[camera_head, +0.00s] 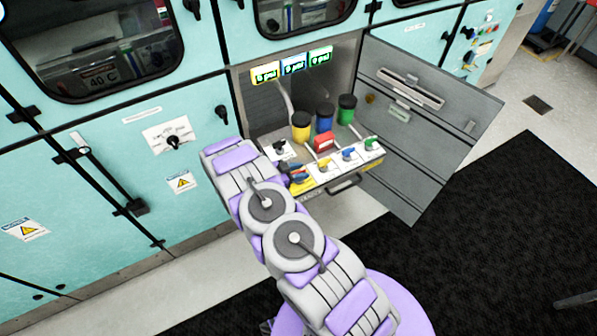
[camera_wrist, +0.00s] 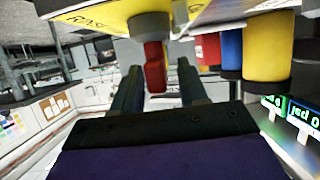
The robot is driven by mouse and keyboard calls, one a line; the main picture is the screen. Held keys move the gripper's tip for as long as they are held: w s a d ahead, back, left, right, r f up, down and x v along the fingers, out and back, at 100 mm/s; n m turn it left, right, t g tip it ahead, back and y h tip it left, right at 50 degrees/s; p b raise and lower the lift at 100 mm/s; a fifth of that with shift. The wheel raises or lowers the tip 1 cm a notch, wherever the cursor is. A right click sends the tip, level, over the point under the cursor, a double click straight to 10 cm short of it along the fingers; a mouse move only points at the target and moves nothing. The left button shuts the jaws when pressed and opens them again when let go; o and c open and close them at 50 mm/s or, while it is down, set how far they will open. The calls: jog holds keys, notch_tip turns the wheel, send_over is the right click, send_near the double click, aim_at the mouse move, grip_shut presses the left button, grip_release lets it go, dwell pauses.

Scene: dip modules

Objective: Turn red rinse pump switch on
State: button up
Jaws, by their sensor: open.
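The red switch (camera_wrist: 155,68) hangs from a dark round base on a yellow labelled plate (camera_wrist: 90,18) in the wrist view. It sits between the two fingers of my gripper (camera_wrist: 158,82), which are open on either side of it, with gaps visible. In the head view my gripper (camera_head: 296,174) is over the front left of the pulled-out drawer panel (camera_head: 310,178).
Yellow (camera_head: 324,164), blue (camera_head: 348,153) and green (camera_head: 371,143) switches line the panel to the right. An open grey door (camera_head: 420,120) is at the right.

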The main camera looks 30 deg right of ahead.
grip_shut()
dwell(0.3)
